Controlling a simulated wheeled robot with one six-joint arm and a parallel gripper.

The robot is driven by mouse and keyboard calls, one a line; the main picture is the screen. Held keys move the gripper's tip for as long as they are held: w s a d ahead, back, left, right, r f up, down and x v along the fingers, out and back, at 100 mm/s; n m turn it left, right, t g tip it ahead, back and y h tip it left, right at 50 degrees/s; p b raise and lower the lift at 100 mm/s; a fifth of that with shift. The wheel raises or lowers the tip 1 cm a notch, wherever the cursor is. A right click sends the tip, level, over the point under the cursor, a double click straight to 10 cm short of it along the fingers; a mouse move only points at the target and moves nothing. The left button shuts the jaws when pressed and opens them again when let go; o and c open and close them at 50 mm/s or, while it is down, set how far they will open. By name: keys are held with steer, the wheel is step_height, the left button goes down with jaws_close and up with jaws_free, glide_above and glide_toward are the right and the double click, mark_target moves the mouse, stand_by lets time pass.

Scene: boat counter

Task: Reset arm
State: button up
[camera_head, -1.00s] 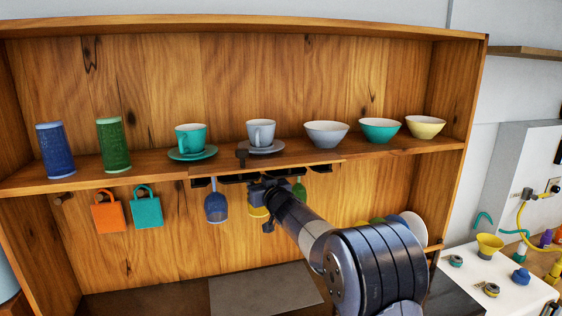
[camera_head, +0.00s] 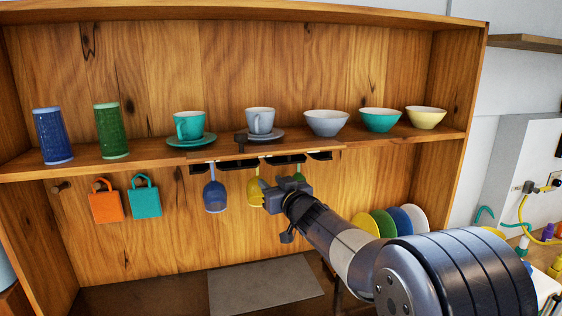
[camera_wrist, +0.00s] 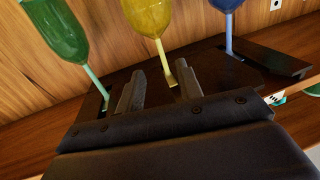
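My gripper (camera_head: 272,192) is below the glass rack (camera_head: 240,161) under the shelf, close to the yellow glass (camera_head: 255,190) and green glass (camera_head: 291,183). In the wrist view its two fingers (camera_wrist: 159,74) stand apart with nothing clamped between them. The yellow glass (camera_wrist: 157,14) shows just beyond the fingers, its stem ending near the right one. The green glass (camera_wrist: 57,30) is to the left and the blue glass (camera_wrist: 228,6) to the right. The blue glass (camera_head: 215,196) hangs left of my gripper in the head view.
Above stand a blue tumbler (camera_head: 52,136), a green tumbler (camera_head: 111,130), a teal cup (camera_head: 189,126), a grey cup (camera_head: 260,121) and bowls (camera_head: 327,123). Several plates (camera_head: 415,219) stand at right. A grey mat (camera_head: 265,285) lies below.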

mark_target(258, 171)
steer(key=p+x, duration=0.3)
steer(key=x, duration=0.7)
steer(key=shift+w+a, duration=0.1)
steer(key=shift+w, duration=0.1)
steer(key=s+a+b+v, duration=0.1)
steer(key=b+v, duration=0.4)
steer(key=v, duration=0.7)
steer(key=shift+s+a, duration=0.4)
